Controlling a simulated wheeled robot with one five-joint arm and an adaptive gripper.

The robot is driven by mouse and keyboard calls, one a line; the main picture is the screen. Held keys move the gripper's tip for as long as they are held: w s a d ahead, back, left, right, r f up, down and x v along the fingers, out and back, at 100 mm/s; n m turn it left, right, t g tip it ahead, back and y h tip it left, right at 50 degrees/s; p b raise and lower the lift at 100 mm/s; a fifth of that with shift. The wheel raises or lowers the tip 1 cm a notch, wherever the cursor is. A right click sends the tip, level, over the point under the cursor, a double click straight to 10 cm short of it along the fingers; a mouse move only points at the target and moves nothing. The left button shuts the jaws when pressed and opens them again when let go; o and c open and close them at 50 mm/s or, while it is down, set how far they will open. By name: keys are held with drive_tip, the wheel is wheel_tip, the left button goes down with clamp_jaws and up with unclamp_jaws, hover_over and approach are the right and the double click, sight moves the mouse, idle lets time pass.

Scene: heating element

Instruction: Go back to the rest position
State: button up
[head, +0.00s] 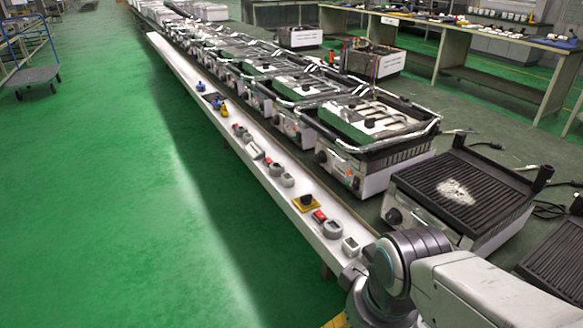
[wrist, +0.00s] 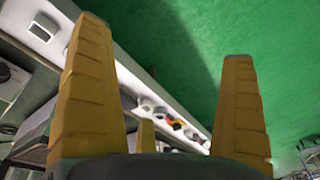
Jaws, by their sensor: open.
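Beyond the fingers are the green floor (wrist: 240,40) and the white ledge (wrist: 132,62), which runs diagonally across the view. In the head view my grey and white arm reaches in from the lower right, at the near end of the white ledge (head: 180,66). Only a bit of yellow shows below it there, so the fingers are mostly hidden in that view.
Small parts, among them a red and grey switch (head: 320,216) and a yellow-based black knob (head: 306,202), lie along the ledge. A ridged black grill (head: 460,190) and a row of heating units (head: 375,125) stand behind it.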

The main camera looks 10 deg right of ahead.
wheel_tip(320, 180, up, 18)
drive_tip(key=t+p, duration=0.1)
drive_tip(key=p, duration=1.5)
drive_tip(key=shift+r, duration=0.25)
